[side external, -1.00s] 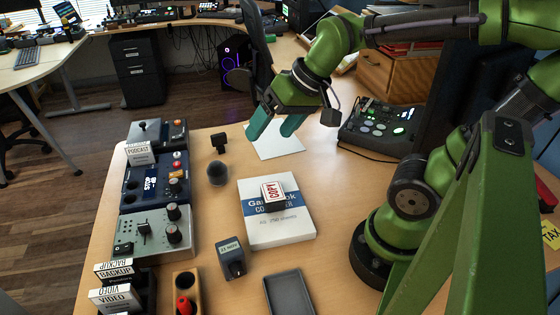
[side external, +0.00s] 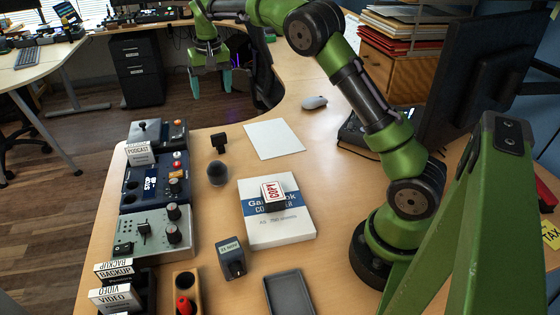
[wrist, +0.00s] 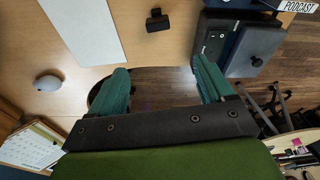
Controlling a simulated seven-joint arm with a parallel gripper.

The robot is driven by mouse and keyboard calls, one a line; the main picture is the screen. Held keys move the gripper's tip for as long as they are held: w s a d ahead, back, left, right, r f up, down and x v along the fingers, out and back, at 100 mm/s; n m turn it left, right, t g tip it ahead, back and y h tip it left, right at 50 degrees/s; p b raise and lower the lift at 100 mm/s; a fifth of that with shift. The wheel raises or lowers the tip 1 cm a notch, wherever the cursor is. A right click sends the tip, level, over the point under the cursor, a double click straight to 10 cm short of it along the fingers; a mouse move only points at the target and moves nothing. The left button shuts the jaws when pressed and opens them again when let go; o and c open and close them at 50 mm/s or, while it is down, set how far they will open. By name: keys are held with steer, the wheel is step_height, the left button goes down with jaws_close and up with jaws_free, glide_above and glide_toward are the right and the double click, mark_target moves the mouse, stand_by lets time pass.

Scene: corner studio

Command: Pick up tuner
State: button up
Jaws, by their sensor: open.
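A small black clip-like object (side external: 219,142), which looks like the tuner, stands on the desk left of a white sheet. It also shows near the top middle of the wrist view (wrist: 157,20). I cannot read any marking on it. My gripper (side external: 211,94) is open and empty, with teal fingers pointing down. It is raised beyond the far edge of the desk, well behind the tuner. In the wrist view my gripper (wrist: 162,68) has bare floor and the desk edge between its fingers.
A white sheet (side external: 273,139) and a mouse (side external: 314,102) lie on the desk. A dark round ball-like object (side external: 217,174) and a boxed ream (side external: 277,222) stand nearer. Control panels (side external: 150,183) line the left edge. A black chair (side external: 266,78) stands behind the desk.

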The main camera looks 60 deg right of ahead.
glide_above(218, 135)
step_height(218, 135, down, 11)
steer(key=shift+f, duration=0.2)
steer(key=shift+d+f, duration=0.1)
steer(key=shift+f, duration=2.65)
steer(key=c, duration=1)
steer(key=shift+c, duration=0.2)
steer(key=shift+r, duration=0.15)
